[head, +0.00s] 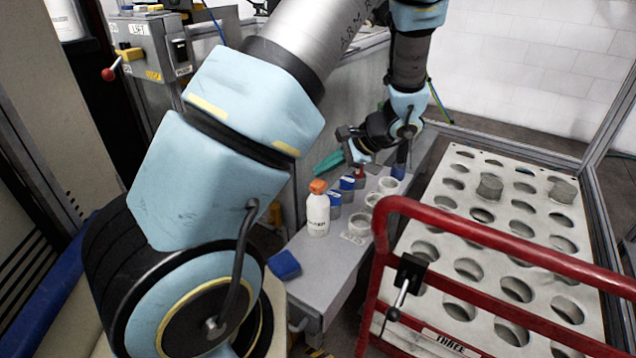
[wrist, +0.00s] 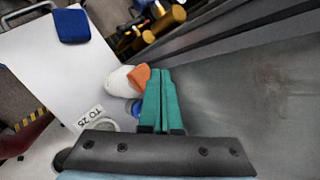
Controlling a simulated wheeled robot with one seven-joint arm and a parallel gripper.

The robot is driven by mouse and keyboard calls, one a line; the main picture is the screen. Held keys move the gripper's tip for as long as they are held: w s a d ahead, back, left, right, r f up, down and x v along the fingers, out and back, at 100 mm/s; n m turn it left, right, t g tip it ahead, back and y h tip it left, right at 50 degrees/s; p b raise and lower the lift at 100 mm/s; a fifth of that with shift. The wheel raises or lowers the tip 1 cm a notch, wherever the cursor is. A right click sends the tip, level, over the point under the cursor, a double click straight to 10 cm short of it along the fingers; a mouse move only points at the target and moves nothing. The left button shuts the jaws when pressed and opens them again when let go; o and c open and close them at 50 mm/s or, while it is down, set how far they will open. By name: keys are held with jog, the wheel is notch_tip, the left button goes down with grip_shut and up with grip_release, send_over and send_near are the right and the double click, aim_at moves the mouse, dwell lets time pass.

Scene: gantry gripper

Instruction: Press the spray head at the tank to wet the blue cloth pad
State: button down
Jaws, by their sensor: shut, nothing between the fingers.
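A white bottle (head: 318,214) with an orange spray head (head: 318,187) stands upright on a narrow grey bench (head: 322,262). The blue cloth pad (head: 285,264) lies flat at the bench's near end; it also shows in the wrist view (wrist: 72,26). My gripper (head: 319,172) has green fingers, shut and empty, above the bench near the bottle. In the wrist view the fingertips (wrist: 160,72) appear just right of the orange head (wrist: 138,78); I cannot tell whether they touch it. I cannot make out a separate tank.
Several blue-and-white containers (head: 335,199) and pale ring-shaped cups (head: 388,185) stand behind and right of the bottle. A red rail (head: 480,238) crosses before a white perforated tray (head: 455,224) at right. A grey panel (head: 346,118) rises behind the bench.

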aim_at(323, 183)
jog(key=shift+f, duration=0.15)
jog(key=shift+f+b, duration=0.3)
jog(key=shift+f+b, duration=0.35)
jog(key=shift+f, duration=0.15)
dwell(1.0)
jog(key=shift+r, duration=0.1)
jog(key=shift+r+p, duration=0.75)
jog(key=shift+r, duration=0.15)
jog(key=shift+r, duration=0.1)
notch_tip(323, 183, up, 6)
jog(key=p, duration=0.4)
dwell(0.5)
